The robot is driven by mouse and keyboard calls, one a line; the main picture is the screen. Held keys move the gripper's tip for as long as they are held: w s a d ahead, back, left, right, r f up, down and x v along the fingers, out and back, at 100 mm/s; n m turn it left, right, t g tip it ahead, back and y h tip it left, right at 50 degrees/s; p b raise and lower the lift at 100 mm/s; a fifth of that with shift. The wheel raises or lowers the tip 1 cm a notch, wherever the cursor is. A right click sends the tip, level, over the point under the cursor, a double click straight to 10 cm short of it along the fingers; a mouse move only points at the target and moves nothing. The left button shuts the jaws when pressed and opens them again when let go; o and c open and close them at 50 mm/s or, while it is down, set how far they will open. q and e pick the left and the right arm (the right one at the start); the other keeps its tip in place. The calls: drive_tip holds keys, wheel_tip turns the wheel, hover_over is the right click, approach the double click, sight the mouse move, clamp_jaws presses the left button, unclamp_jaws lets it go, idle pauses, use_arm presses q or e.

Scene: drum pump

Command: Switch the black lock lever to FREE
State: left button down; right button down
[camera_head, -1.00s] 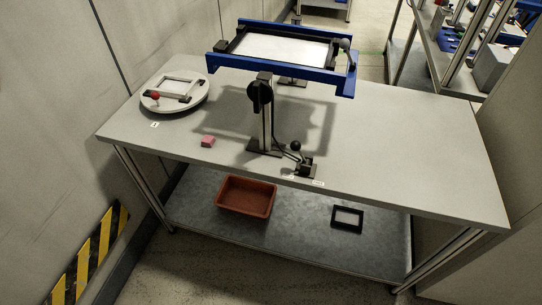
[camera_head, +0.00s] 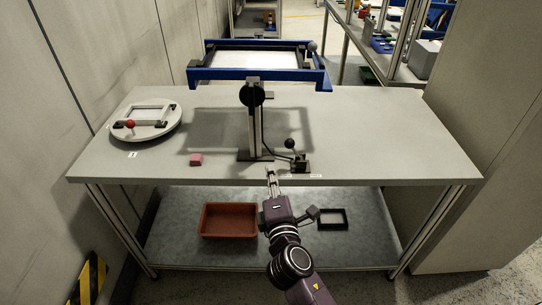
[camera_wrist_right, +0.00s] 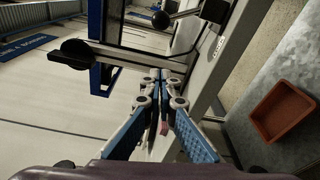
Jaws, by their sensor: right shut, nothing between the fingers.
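A black ball-topped lever (camera_head: 290,144) stands on a small black base (camera_head: 301,164) at the table's front edge, right of the post. White labels lie by it, too small to read. In the right wrist view the black ball (camera_wrist_right: 161,20) and its rod show at the top. My right gripper (camera_head: 271,172) is shut and empty at the table's front edge, below and left of the lever, apart from it. Its fingertips (camera_wrist_right: 163,76) meet in the wrist view. My left gripper is not in view.
A post with a black disc (camera_head: 253,94) carries a blue-framed tray (camera_head: 257,75). A round fixture with a red knob (camera_head: 131,124) and a pink block (camera_head: 196,159) stand left. A reddish bin (camera_head: 229,221) and a black frame (camera_head: 332,218) lie on the shelf. The table's right side is clear.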

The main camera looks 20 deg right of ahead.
sight(293, 150)
drive_tip(key=shift+d, duration=0.15)
drive_tip(key=w, duration=0.3)
drive_tip(key=w+d+p, duration=0.1)
drive_tip(key=w, duration=0.6)
drive_tip(key=shift+w+d, duration=0.15)
drive_tip(key=d, duration=0.1)
drive_tip(key=s+d+p, duration=0.2)
drive_tip(key=shift+r, duration=0.3)
drive_tip(key=shift+s+d, duration=0.15)
drive_tip(key=shift+d, duration=0.1)
